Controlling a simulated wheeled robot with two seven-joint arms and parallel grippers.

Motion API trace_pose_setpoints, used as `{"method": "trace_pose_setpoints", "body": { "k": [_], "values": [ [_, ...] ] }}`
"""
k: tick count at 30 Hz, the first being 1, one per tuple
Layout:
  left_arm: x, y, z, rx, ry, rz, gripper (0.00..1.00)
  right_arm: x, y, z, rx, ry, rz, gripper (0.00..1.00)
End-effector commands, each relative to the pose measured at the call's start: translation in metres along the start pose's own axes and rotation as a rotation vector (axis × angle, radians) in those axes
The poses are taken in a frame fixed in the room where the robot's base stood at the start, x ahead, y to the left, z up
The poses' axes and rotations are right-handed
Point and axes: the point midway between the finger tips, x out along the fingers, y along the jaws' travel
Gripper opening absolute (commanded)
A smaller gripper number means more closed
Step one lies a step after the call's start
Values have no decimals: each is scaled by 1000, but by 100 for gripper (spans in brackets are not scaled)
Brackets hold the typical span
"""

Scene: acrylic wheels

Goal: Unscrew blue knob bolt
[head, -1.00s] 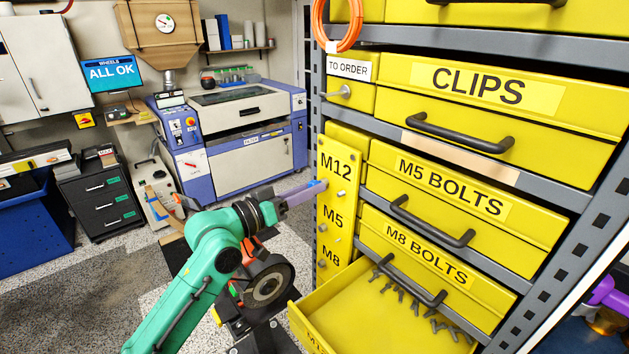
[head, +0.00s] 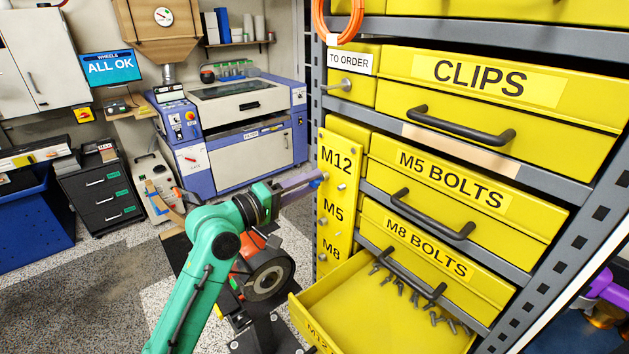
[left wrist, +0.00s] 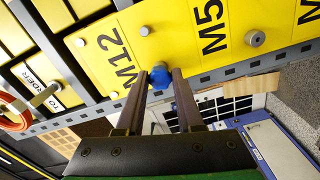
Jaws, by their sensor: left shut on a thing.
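The blue knob bolt (left wrist: 160,76) sits on the yellow panel (left wrist: 110,60) beside the M12 label in the left wrist view. My left gripper (left wrist: 160,80) is shut on it, with one finger on each side of the knob. In the head view the left gripper (head: 318,178) reaches the panel's (head: 338,205) edge near M12, and its fingers mostly hide the knob. I cannot tell how far the bolt is screwed in. My right gripper is not in view.
Grey metal bolts (head: 341,186) sit on the same panel near the M12, M5 and M8 labels. An open yellow drawer (head: 345,300) with several loose bolts juts out below. Yellow drawers with black handles fill the rack. A blue-white machine (head: 245,125) stands behind.

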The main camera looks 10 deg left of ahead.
Motion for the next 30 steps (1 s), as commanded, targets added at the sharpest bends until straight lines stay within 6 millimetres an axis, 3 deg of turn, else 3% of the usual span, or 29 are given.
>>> {"method": "trace_pose_setpoints", "body": {
  "k": [8, 11, 12, 14, 15, 25, 30],
  "values": [
    [0, 3, -1, -73, 3, 7, 0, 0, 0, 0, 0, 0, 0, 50],
    [0, 4, -1, -175, 3, 9, 0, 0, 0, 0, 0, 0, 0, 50],
    [0, 4, -1, -195, 3, 8, 43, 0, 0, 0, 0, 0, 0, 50],
    [0, 3, -1, -190, 2, 7, 66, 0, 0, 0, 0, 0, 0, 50],
    [0, 3, -1, -190, 2, 6, 71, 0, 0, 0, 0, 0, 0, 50],
    [-3, 0, 0, -188, 2, 2, 71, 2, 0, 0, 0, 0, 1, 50],
    [-28, -6, 1, -185, 2, 1, 71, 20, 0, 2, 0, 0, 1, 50]
  ]
}}
